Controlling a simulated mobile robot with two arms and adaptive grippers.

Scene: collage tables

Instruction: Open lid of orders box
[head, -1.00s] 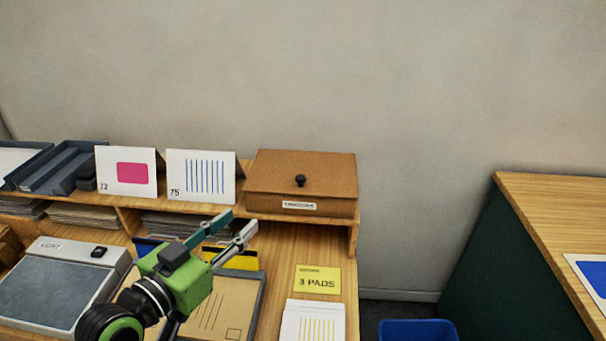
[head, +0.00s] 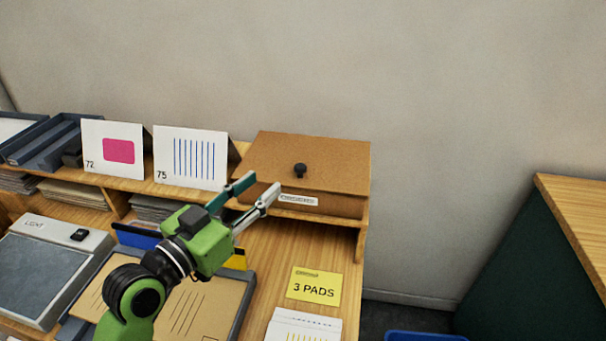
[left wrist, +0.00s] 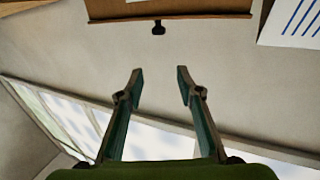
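The orders box (head: 335,202) is a brown box on the right end of the wooden shelf, with a white label on its front. Its lid (head: 310,151) is down and has a black knob (head: 300,171). My left gripper (head: 262,187) is open and empty, in front of the box's left front corner in the head view. In the left wrist view, the open fingers (left wrist: 158,82) point toward the box edge (left wrist: 170,17) and its dark knob (left wrist: 158,28), with a gap between. My right gripper is not in view.
Cards numbered 72 (head: 113,150) and 75 (head: 190,158) stand left of the box. Dark trays (head: 45,150) lie farther left. The wall behind is bare.

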